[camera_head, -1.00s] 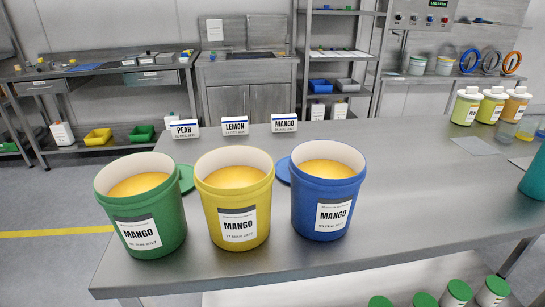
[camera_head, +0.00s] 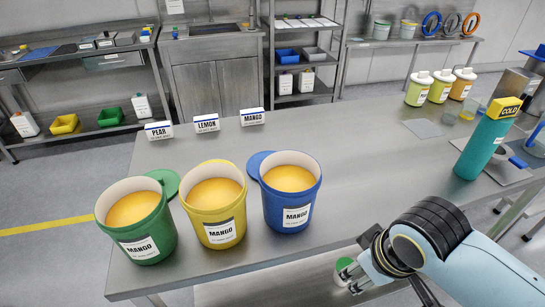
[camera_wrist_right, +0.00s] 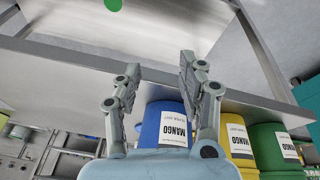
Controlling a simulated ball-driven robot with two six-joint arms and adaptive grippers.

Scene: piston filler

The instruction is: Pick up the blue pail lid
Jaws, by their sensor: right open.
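The blue pail lid (camera_head: 257,162) lies flat on the steel table behind and left of the blue pail (camera_head: 288,205), which hides part of it. The blue pail is open, filled with yellow-orange product and labelled MANGO. My right gripper (camera_head: 352,277) is low at the table's front edge, right of the blue pail and well apart from the lid. In the right wrist view its two fingers (camera_wrist_right: 160,62) are spread with nothing between them. The blue pail (camera_wrist_right: 165,125) shows there beyond the fingers, but I cannot make out the lid. My left gripper is not in view.
A yellow pail (camera_head: 215,215) and a green pail (camera_head: 137,228) stand left of the blue pail. PEAR, LEMON and MANGO signs (camera_head: 252,117) stand behind. A teal bottle (camera_head: 484,140) stands at right. The table's middle (camera_head: 350,150) is clear.

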